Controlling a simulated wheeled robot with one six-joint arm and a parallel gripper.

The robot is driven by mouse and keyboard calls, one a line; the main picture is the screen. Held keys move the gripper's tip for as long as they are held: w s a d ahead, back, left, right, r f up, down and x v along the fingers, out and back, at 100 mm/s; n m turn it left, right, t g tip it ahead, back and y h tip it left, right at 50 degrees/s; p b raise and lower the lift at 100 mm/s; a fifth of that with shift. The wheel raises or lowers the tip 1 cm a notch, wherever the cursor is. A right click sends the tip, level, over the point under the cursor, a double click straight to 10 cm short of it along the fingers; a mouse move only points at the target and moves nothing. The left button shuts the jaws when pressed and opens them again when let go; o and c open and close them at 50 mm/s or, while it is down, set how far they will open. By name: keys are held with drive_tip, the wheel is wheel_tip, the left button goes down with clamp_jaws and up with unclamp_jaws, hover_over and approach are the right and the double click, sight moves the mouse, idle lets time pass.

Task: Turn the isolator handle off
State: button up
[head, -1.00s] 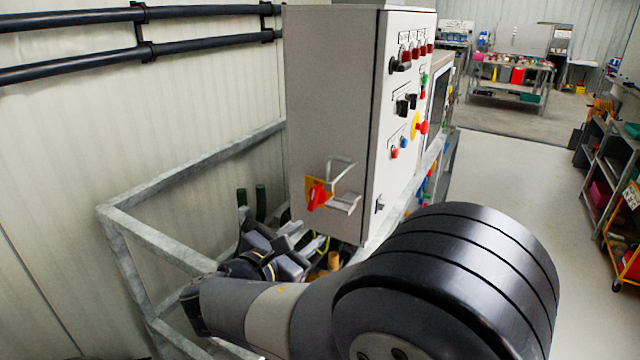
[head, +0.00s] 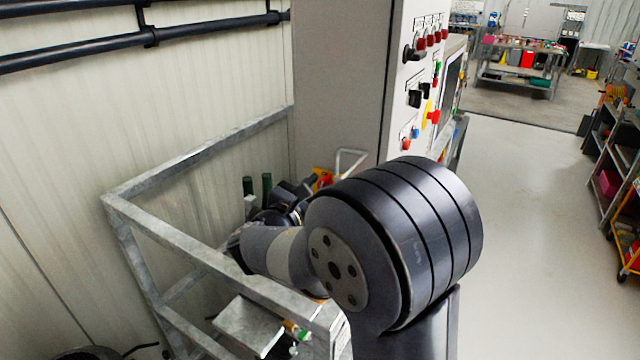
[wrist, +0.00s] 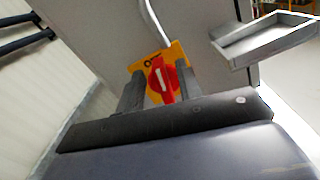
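The isolator handle (wrist: 160,82) is a red rotary knob with a white mark on a yellow plate (wrist: 178,54), on the side of the grey cabinet (wrist: 205,62). In the wrist view its grip runs roughly up and down, slightly tilted. My gripper (wrist: 160,88) is open, with one dark finger on each side of the handle and visible gaps. I cannot tell how deep the fingers reach around it. In the head view my arm hides most of the handle; part of the yellow plate (head: 325,176) shows.
A galvanised frame (head: 170,235) surrounds the space below. The cabinet front carries switches and buttons (head: 425,95). The floor (head: 530,220) at right is clear.

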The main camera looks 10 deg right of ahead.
drive_tip(key=shift+w+d, duration=0.1)
drive_tip(key=shift+d, duration=0.1)
clamp_jaws()
drive_tip(key=shift+a+r+n+p, duration=0.1)
drive_tip(key=shift+r+n+p, duration=0.1)
drive_tip(key=shift+n+p, duration=0.4)
drive_tip(key=shift+w+a+f+n+p, duration=0.1)
drive_tip(key=shift+w+f+n+p, duration=0.05)
drive_tip(key=shift+n+p, duration=0.45)
unclamp_jaws()
